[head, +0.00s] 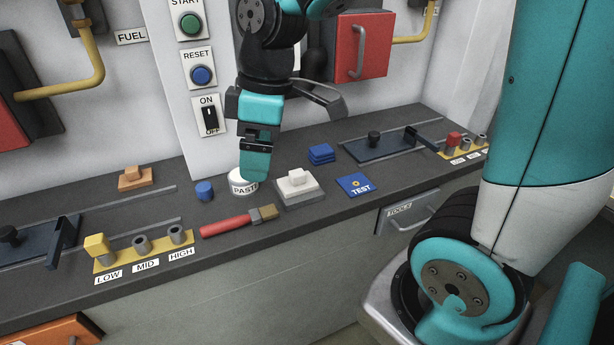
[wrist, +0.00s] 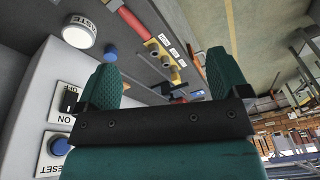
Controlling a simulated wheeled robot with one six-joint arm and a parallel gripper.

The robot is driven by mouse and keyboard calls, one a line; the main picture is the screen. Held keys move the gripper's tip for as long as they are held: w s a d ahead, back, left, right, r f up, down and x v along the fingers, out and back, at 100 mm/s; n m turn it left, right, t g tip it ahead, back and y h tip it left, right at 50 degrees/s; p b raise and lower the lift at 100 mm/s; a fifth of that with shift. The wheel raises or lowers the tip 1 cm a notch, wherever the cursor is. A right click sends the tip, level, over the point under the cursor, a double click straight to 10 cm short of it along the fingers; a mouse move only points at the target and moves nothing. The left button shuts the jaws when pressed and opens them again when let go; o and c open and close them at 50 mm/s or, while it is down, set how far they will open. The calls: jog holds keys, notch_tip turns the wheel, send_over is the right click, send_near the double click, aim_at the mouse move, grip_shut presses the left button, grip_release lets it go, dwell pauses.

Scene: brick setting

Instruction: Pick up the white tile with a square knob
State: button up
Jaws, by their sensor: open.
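The white tile with a square knob (head: 297,190) lies flat on the dark grey counter, knob up, in the middle of the head view. My gripper (head: 255,172) points down just left of the tile, over the white PASTE tin (head: 242,187), and hides part of that tin. Whether it touches the tin is unclear. In the wrist view my gripper (wrist: 163,80) has its two teal fingers wide apart with nothing between them. The white tile is not visible in the wrist view.
A red-handled brush (head: 235,222) lies in front of the tile. A blue TEST tile (head: 356,185) and stacked blue plates (head: 321,154) are to its right. A blue cylinder (head: 204,190) and an orange knobbed tile (head: 135,179) are left. The wall carries switches (head: 209,115).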

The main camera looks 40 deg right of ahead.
jog(key=w+d+n+h, duration=0.1)
jog(key=w+d+n, duration=0.1)
jog(key=w+d, duration=0.6)
jog(key=n+h+p, duration=0.1)
jog(key=n, duration=0.1)
send_near(297, 173)
jog(key=shift+g, duration=0.3)
jog(key=f, duration=0.4)
jog(key=f+p, duration=0.1)
jog(key=shift+w+d+f, duration=0.25)
jog(key=shift+d+f, duration=0.15)
jog(key=shift+a+f+p, duration=0.15)
jog(key=shift+f+p, duration=0.2)
jog(key=shift+f, duration=1.15)
jog(key=shift+a+f+p, duration=0.15)
jog(key=shift+f+p, duration=0.2)
jog(key=shift+f, duration=1.2)
jog(key=c, duration=1.1)
